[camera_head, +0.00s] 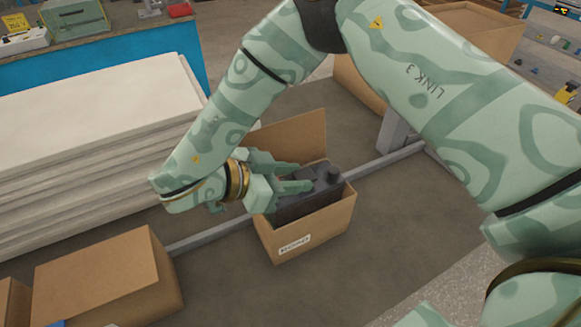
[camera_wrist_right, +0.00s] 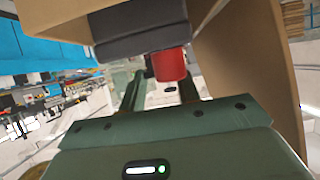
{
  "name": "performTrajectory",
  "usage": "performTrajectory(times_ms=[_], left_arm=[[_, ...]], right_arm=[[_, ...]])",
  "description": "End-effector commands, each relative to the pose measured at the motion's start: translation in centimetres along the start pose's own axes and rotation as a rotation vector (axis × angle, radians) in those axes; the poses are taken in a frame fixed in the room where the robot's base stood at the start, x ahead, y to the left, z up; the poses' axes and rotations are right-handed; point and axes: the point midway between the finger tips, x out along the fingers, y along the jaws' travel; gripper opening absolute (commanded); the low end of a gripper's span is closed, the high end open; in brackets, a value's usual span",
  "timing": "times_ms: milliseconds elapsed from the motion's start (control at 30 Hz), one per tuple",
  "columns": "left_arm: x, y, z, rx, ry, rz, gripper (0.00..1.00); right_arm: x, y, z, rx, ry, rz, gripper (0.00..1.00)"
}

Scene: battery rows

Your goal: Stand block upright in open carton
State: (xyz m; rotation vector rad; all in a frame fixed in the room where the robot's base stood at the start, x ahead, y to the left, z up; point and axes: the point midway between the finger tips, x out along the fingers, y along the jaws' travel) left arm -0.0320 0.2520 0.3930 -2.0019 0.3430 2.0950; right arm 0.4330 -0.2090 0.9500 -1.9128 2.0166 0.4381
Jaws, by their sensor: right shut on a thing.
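The open carton (camera_head: 325,232) is a brown cardboard box with a white label on its front and a raised flap at its back. The block (camera_head: 293,209) is dark grey, with a dark knob on top, and stands roughly upright inside the carton's walls. Its lower part is hidden, so I cannot tell if it rests on the bottom. My right gripper (camera_head: 312,179) is shut on the block at its top. In the right wrist view the block (camera_wrist_right: 140,38) shows a red cap (camera_wrist_right: 169,66) by the fingers. My left gripper is out of view.
A closed brown box (camera_head: 95,280) stands at front left. A stack of white boards (camera_head: 90,120) lies at left. Another carton (camera_head: 355,85) is behind my right arm. A grey floor rail (camera_head: 215,236) runs beside the open carton. Brown floor is free in front.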

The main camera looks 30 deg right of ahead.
Motion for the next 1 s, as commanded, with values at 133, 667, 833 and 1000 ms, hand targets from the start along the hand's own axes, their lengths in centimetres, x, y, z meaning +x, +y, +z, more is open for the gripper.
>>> performTrajectory(times_ms=[133,667,833,1000], left_arm=[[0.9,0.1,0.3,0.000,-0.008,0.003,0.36],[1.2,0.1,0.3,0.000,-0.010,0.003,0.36],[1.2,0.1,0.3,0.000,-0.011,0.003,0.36],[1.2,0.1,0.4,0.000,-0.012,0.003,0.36]], right_arm=[[1.0,0.0,2.1,-0.001,0.001,0.004,0.00],[1.5,0.0,3.1,0.002,0.001,0.000,0.00],[1.7,0.0,3.4,0.003,0.002,0.001,0.00],[1.9,0.0,3.8,0.003,0.001,0.001,0.00]])
